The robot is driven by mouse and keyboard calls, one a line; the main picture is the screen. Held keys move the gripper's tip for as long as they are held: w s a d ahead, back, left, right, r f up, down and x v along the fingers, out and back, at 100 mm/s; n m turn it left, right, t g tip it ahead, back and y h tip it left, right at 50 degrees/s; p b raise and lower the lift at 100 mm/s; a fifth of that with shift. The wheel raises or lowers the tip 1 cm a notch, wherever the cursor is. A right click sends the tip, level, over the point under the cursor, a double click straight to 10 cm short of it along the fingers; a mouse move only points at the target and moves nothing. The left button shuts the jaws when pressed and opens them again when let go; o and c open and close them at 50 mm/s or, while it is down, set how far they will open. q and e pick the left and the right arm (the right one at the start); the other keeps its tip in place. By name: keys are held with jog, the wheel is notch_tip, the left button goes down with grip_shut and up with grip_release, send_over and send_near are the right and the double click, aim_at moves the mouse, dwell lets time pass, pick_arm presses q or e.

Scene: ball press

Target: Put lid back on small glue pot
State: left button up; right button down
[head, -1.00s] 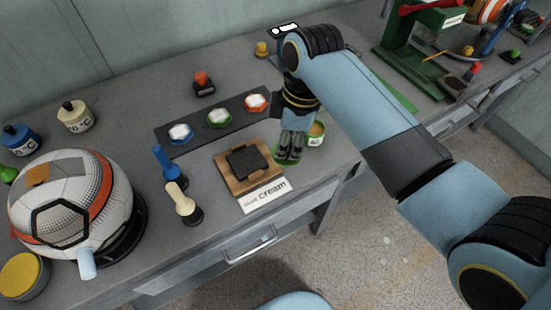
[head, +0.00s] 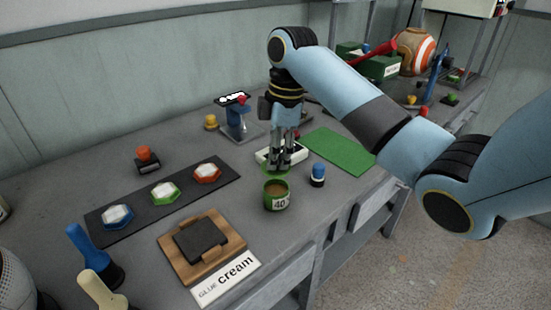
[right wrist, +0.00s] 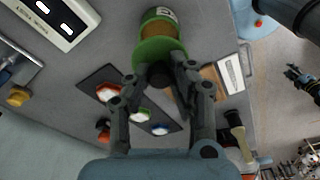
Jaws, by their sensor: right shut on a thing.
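The small glue pot (head: 277,196) is green with a white "40" label. It stands upright and open on the bench, with brown contents showing. My right gripper (head: 280,167) points down just behind the pot in the head view. It is shut on the black knob of the green lid (head: 274,171). In the right wrist view the lid (right wrist: 158,51) hangs level at my right fingertips (right wrist: 162,78). It partly covers the pot (right wrist: 160,20) there. The lid appears held above the bench, apart from the pot.
A wooden tray (head: 229,258) with a dark pad and a cream label is left of the pot. A blue-capped bottle (head: 317,175) stands close to its right. A white device (head: 262,155) and a green mat (head: 338,150) lie behind. Three coloured buttons sit on a dark strip (head: 212,192).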

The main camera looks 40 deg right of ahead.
aim_at(277, 169)
notch_tip(277, 169, down, 3)
jog(key=b, duration=0.3)
jog(key=shift+f, duration=1.05)
jog(key=shift+r+p, duration=0.1)
jog(key=shift+p, duration=0.75)
dwell(0.5)
jog(key=shift+f+p, duration=0.2)
jog(key=shift+p, duration=0.25)
dwell(0.8)
jog(key=shift+p, duration=0.5)
dwell(0.5)
jog(key=c, duration=1.1)
grip_release()
jog(key=shift+o, duration=0.4)
